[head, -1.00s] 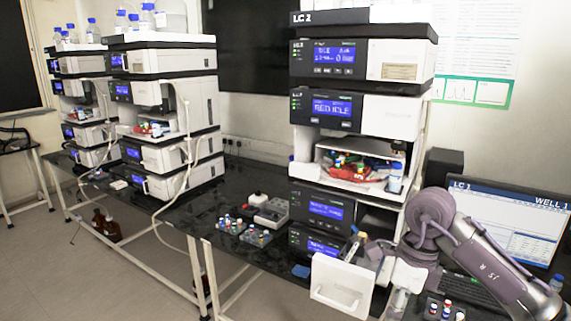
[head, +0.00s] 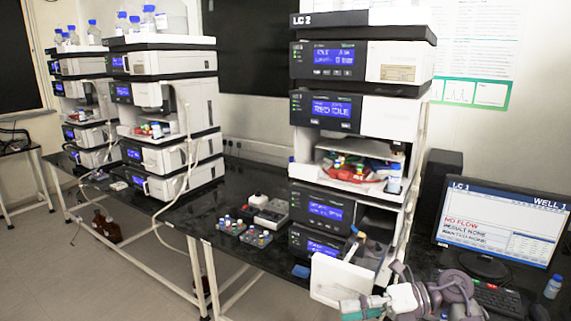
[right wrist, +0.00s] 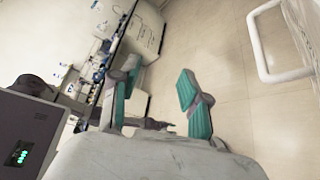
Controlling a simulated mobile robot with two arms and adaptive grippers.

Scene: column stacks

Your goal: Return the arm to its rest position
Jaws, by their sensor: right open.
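My right arm is folded low at the bottom right of the head view. Its gripper (head: 362,308) is beside the open white door of the LC 2 stack, at the bottom edge of the picture. In the right wrist view the two teal-padded fingers of the gripper (right wrist: 157,103) stand apart with nothing between them. Floor and a distant bench show beyond the fingers. My left gripper is not in view.
The LC 2 stack (head: 362,118) stands on the black bench, its white door (head: 338,278) swung out at the bottom. A monitor (head: 503,228) reading "NO FLOW" is at the right. Vial racks (head: 242,232) sit left. A white handle (right wrist: 262,45) is near the gripper.

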